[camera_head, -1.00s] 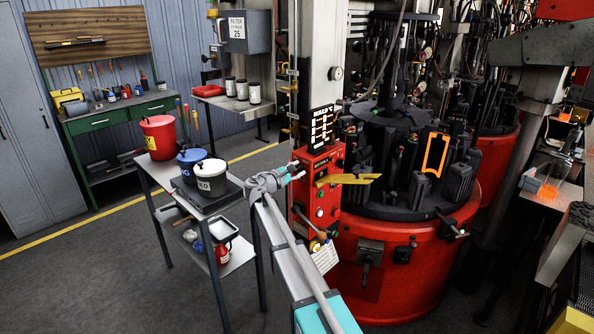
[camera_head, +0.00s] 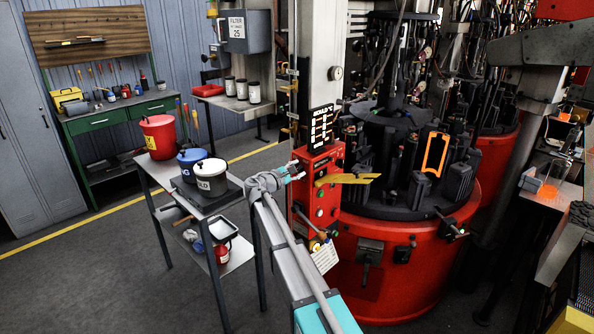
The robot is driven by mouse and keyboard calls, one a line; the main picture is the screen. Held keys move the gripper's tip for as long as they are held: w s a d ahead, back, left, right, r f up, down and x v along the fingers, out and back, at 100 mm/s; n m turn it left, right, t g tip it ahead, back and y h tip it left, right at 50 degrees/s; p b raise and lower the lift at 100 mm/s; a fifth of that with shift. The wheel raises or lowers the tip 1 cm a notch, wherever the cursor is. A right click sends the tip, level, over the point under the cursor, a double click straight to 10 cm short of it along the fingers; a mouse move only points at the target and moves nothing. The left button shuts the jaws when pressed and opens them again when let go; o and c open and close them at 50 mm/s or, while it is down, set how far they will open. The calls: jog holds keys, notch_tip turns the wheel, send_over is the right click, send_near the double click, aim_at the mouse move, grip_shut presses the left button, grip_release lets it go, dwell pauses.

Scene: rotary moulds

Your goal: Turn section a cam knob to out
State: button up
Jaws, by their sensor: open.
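The red control box (camera_head: 326,190) stands on the front left of the rotary mould machine, with several small knobs and buttons on its front. I cannot tell which one is the section A cam knob; the labels are too small to read. My gripper (camera_head: 301,171) is open and empty, at the upper left edge of the red box. It partly covers that edge, and I cannot tell if it touches. A dark knob or lever (camera_head: 369,262) sits lower down on the machine's red base (camera_head: 410,262).
A yellow handle-like bar (camera_head: 348,179) sticks out right of the box. A lit display (camera_head: 320,129) stands above it. A grey trolley (camera_head: 245,205) with buckets is left of my arm. A paper tag (camera_head: 325,257) hangs below the box. Floor at the left is clear.

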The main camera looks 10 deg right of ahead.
jog(key=v, duration=1.2)
dwell(0.4)
jog(key=s+d+f+m+g+y, duration=0.5)
jog(key=s+d+f+m+g, duration=0.3)
jog(key=s+d+f, duration=0.6)
jog(key=s+a+f+m+g+y, duration=0.1)
jog(key=s+m+y, duration=0.3)
jog(key=s, duration=0.5)
jog(key=s+a+f+m+g+y, duration=0.1)
jog(key=s+a+f+m+y, duration=0.1)
jog(key=s, duration=0.7)
jog(key=f+m+y, duration=0.1)
jog(key=m+y, duration=0.1)
jog(key=y, duration=0.1)
jog(key=shift+s+f+g, duration=0.3)
jog(key=shift+g, duration=0.1)
jog(key=shift+d, duration=0.15)
